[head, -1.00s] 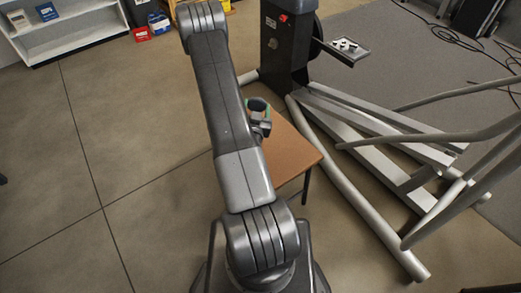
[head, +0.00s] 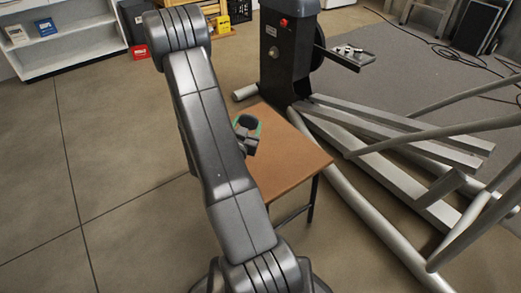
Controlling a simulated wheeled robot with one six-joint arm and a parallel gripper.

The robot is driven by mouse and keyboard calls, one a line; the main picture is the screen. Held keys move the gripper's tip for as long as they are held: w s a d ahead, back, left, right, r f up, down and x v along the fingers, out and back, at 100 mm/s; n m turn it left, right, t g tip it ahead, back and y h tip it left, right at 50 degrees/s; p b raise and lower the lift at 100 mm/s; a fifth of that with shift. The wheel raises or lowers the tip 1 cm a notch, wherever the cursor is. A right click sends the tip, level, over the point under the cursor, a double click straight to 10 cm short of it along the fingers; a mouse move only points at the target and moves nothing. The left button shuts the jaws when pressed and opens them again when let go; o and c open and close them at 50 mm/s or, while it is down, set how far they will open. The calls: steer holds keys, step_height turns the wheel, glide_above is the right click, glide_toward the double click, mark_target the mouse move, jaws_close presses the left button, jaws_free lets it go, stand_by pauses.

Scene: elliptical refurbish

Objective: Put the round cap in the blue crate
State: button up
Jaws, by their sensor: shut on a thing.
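My gripper is not seen clearly; my arm rises from the bottom and its raised elbow hides what lies behind it. I do not make out the round cap. A small blue box (head: 46,27) sits on the white shelf at the upper left; I cannot tell whether it is the crate. Another blue box on the floor, seen earlier, is now behind my elbow. A dark rounded thing with a green edge (head: 247,125) shows over the wooden table, right beside my arm; I cannot tell what it is.
The brown wooden table (head: 292,168) stands right of my arm. The elliptical machine (head: 290,55) and its long grey bars fill the right side. A red box (head: 139,52) and a yellow box (head: 222,24) stand on the floor at the back. The left floor is clear.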

step_height(320, 180, down, 10)
steer(key=b, duration=0.3)
steer(key=shift+r, duration=0.1)
steer(key=o, duration=1.4)
steer(key=shift+r, duration=0.1)
steer(key=p+v, duration=0.1)
steer(key=v, duration=1.1)
